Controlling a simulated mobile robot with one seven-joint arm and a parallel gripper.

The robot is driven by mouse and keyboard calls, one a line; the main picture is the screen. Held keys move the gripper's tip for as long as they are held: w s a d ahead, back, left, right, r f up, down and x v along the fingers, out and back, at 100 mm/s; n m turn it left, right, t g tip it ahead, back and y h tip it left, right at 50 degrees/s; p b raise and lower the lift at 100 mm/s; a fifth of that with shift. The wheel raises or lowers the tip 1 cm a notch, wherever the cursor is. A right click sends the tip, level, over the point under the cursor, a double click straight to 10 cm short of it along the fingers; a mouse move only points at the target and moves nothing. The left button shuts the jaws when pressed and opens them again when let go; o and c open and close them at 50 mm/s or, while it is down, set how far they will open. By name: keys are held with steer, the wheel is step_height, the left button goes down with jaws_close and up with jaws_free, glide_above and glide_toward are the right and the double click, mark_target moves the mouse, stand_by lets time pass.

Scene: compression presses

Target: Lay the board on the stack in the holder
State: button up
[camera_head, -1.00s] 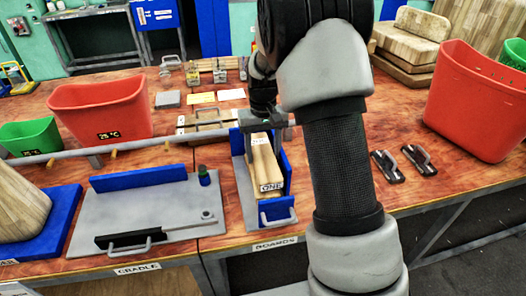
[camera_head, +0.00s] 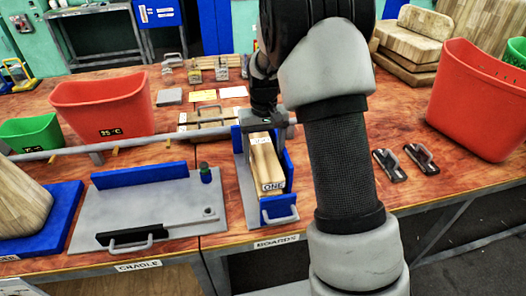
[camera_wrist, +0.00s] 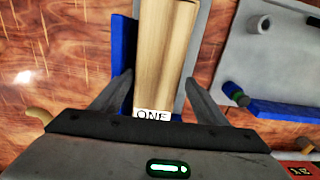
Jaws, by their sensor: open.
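The blue holder (camera_head: 279,208) stands at the table's front edge, above a BOARDS label. A pale wooden board (camera_head: 264,165) with ONE on its near end lies lengthwise in it, on top of what looks like more wood. How many boards lie below is hidden. My gripper (camera_head: 264,131) is over the far part of this board. In the wrist view the board (camera_wrist: 163,50) runs between the two spread fingers of my gripper (camera_wrist: 158,82), with a gap on each side. The gripper is open and does not clamp it.
Left of the holder is the grey cradle plate (camera_head: 130,215) with a blue back wall and a long grey bar behind. Red bins stand left (camera_head: 105,105) and right (camera_head: 480,105). Two dark clamps (camera_head: 420,158) lie on the right; table around them is clear.

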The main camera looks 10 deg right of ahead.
steer(key=shift+d+r, duration=0.1)
steer(key=shift+d, duration=0.4)
steer(key=shift+w+r, duration=0.1)
steer(key=shift+r, duration=0.15)
step_height(320, 180, up, 17)
steer(key=p, duration=0.2)
steer(key=shift+a, duration=0.45)
steer(key=shift+f, duration=0.15)
steer(key=s+r+t+p, duration=0.3)
steer(key=s+r+p, duration=0.3)
steer(key=s+r, duration=0.8)
steer(key=s+r+t+p, duration=0.1)
steer(key=s+t+p, duration=0.1)
steer(key=s, duration=1.1)
steer(key=shift+d+t+p, duration=0.2)
steer(key=shift+t+p, duration=0.1)
steer(key=shift+p, duration=0.6)
